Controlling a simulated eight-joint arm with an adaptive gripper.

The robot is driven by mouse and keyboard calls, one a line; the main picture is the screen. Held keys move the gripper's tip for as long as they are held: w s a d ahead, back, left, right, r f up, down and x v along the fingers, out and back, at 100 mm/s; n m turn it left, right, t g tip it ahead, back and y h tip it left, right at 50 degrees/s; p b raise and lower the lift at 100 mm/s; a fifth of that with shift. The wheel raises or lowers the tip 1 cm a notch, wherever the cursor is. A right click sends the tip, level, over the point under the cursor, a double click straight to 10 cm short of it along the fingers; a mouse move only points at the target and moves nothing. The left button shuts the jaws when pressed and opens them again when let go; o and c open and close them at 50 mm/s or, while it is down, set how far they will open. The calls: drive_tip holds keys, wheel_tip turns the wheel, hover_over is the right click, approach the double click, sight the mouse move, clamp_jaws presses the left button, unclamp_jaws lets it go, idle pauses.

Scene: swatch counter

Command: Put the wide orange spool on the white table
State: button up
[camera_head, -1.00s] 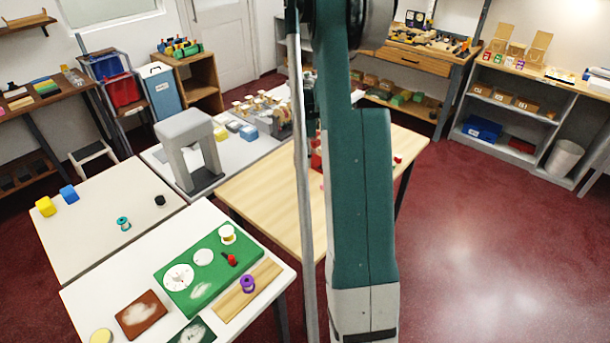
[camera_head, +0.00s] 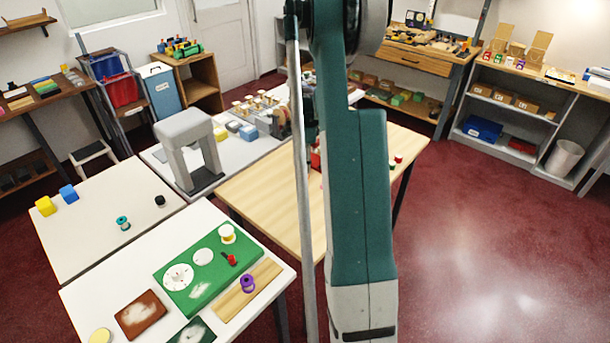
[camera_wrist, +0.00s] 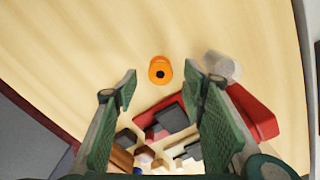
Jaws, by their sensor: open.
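An orange spool (camera_wrist: 160,70) with a dark centre hole stands on the light wooden table (camera_wrist: 80,50) in the wrist view. My gripper (camera_wrist: 163,88) is open above that table, with nothing between its fingers. The spool shows between and just beyond the fingertips, apart from both. In the head view my arm hides the spool and the gripper. A white table (camera_head: 85,291) stands at the front left of the head view.
In the wrist view a pale cylinder (camera_wrist: 222,66) and a red object (camera_wrist: 252,110) lie near the right finger. Several dark and coloured pieces fill the space below the fingers. The white table holds a green mat (camera_head: 212,283) and a purple spool (camera_head: 247,283).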

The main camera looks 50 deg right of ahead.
drive_tip(key=shift+f+b, duration=0.3)
drive_tip(key=shift+f, duration=2)
drive_tip(key=c, duration=0.9)
